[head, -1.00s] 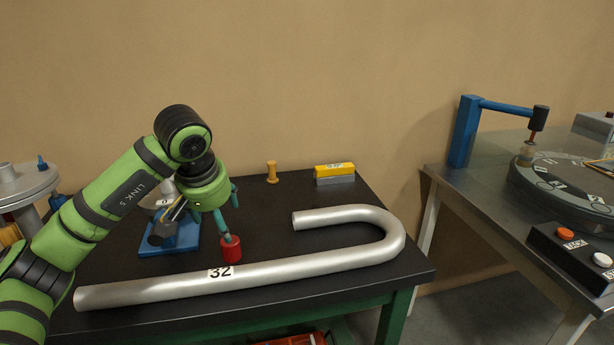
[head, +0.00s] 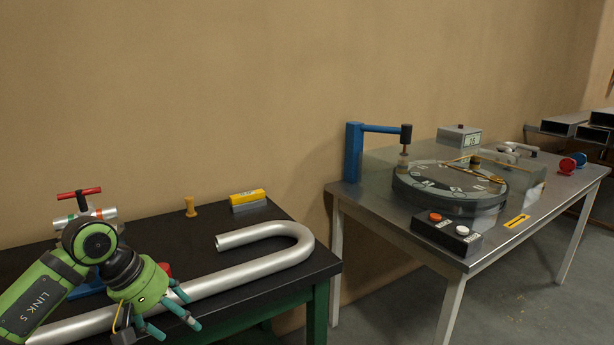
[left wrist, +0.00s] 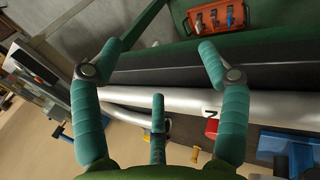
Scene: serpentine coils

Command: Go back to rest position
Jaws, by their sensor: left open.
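My left gripper (head: 170,318) is over the front part of the black workbench in the head view, its teal fingers spread and empty. In the left wrist view the open fingers (left wrist: 160,55) frame the bench's front edge, with the tube behind them. The silver J-shaped tube (head: 270,262) lies on the bench; my left arm hides part of its straight leg. A red cylinder (head: 166,269) shows partly behind the gripper, and it also shows in the left wrist view (left wrist: 212,128). My right gripper is not in view.
To the right, a steel table (head: 400,225) bears a round dial machine (head: 450,195), a blue post (head: 353,152) and a button box (head: 446,236). Open floor lies between the tables.

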